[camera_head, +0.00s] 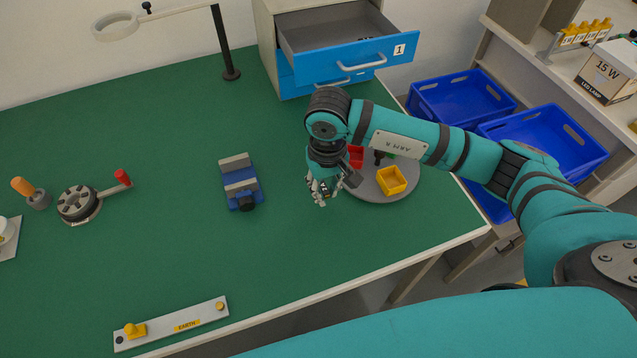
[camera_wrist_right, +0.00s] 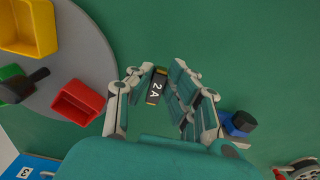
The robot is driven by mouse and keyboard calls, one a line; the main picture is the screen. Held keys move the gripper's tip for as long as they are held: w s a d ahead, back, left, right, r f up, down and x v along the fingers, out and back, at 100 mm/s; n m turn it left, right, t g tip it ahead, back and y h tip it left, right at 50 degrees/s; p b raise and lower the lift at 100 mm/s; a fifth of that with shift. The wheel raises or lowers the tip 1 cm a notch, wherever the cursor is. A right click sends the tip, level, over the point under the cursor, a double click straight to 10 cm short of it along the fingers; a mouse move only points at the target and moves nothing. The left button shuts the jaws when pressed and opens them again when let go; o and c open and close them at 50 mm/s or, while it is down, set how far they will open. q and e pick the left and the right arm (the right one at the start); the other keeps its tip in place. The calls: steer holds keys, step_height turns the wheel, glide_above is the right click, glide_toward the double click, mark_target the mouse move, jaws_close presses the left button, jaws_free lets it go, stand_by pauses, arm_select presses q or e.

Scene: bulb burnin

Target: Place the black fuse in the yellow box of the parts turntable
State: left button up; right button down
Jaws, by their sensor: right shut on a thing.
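The black fuse (camera_wrist_right: 157,87), marked 2 A, is between the fingers of my right gripper (camera_wrist_right: 162,88) in the right wrist view. My right gripper (camera_head: 322,196) is shut on it, above the green table just left of the turntable in the head view. The grey parts turntable (camera_head: 402,200) carries a yellow box (camera_head: 391,187) on its near right side. The yellow box (camera_wrist_right: 25,45) looks empty in the right wrist view, at upper left, apart from the fuse. A red box (camera_wrist_right: 78,102) sits nearer the gripper. My left gripper is not in view.
A dark knob or handle (camera_wrist_right: 30,82) stands near the turntable's middle. A blue fixture (camera_head: 240,185) is left of my gripper. Behind stands a cabinet with an open drawer (camera_head: 345,55). Blue crates (camera_head: 460,98) lie right of the table. The front table area is mostly clear.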

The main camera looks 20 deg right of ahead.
steer(key=w, duration=0.2)
steer(key=shift+w+a+f, duration=0.1)
steer(key=shift+w+a, duration=0.2)
steer(key=shift+w+f+p, duration=0.2)
steer(key=shift+p, duration=0.2)
step_height(320, 180, down, 3)
steer(key=shift+r+p, duration=0.2)
steer(key=shift+p, duration=0.25)
steer(key=shift+f, duration=0.45)
steer(key=c, duration=1.7)
jaws_free()
steer(key=shift+b, duration=0.3)
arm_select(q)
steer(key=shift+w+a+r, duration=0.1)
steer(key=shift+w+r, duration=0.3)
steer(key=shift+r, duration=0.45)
arm_select(e)
steer(key=o, duration=0.4)
steer(key=shift+o, duration=0.2)
